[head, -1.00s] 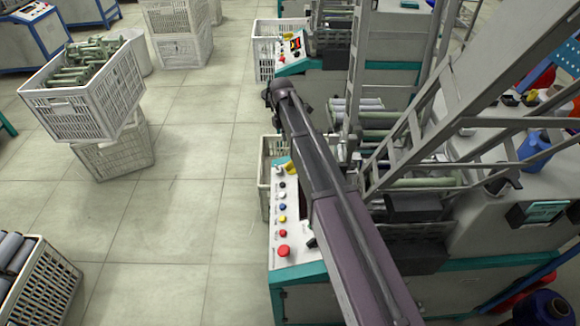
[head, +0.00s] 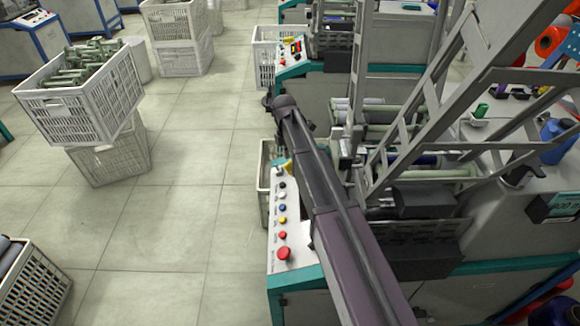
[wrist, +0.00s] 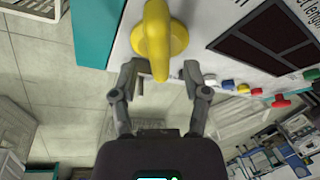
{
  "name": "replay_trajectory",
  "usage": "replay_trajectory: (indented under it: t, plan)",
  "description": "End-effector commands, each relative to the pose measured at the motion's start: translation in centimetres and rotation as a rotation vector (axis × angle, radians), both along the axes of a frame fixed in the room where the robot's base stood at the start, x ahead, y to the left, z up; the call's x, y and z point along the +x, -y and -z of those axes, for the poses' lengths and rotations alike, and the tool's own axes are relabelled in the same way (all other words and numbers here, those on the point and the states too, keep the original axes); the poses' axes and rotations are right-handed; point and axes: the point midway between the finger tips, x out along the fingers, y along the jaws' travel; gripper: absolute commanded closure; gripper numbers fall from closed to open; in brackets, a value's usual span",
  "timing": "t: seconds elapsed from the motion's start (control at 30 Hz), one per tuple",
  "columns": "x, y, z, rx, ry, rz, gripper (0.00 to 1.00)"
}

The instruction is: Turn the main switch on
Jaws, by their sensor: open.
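The main switch (wrist: 158,42) is a yellow rotary handle on a round yellow base, set on the pale control panel (wrist: 215,30). In the wrist view it is at the top centre, its narrow grip pointing toward my gripper. My gripper (wrist: 163,76) is open, with one finger on each side of the grip's lower end. I cannot tell whether either finger touches it. In the head view my arm reaches over the panel; only a bit of the yellow switch (head: 288,166) shows beside it, and the gripper is hidden behind the arm.
A row of coloured buttons runs along the panel, with a large red button (head: 283,253) at the near end. A white crate (head: 265,185) stands close behind the panel. Metal frames (head: 450,120) rise to the right of my arm. Floor on the left is open between crates.

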Motion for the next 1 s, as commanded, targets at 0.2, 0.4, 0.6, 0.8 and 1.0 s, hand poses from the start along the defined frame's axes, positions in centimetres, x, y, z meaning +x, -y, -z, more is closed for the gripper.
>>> replay_trajectory:
  t: [0.2,0.4,0.6,0.8,1.0]
  plan:
    - [-0.3,0.2,1.5,0.000,0.000,0.000,0.40]
    - [-0.3,0.2,1.8,0.000,0.000,0.001,0.40]
    - [-0.3,0.3,1.8,0.000,0.000,0.001,0.40]
    - [-0.3,0.3,1.8,0.000,0.000,0.001,0.64]
    - [-0.3,0.3,1.8,0.000,0.000,0.002,1.00]
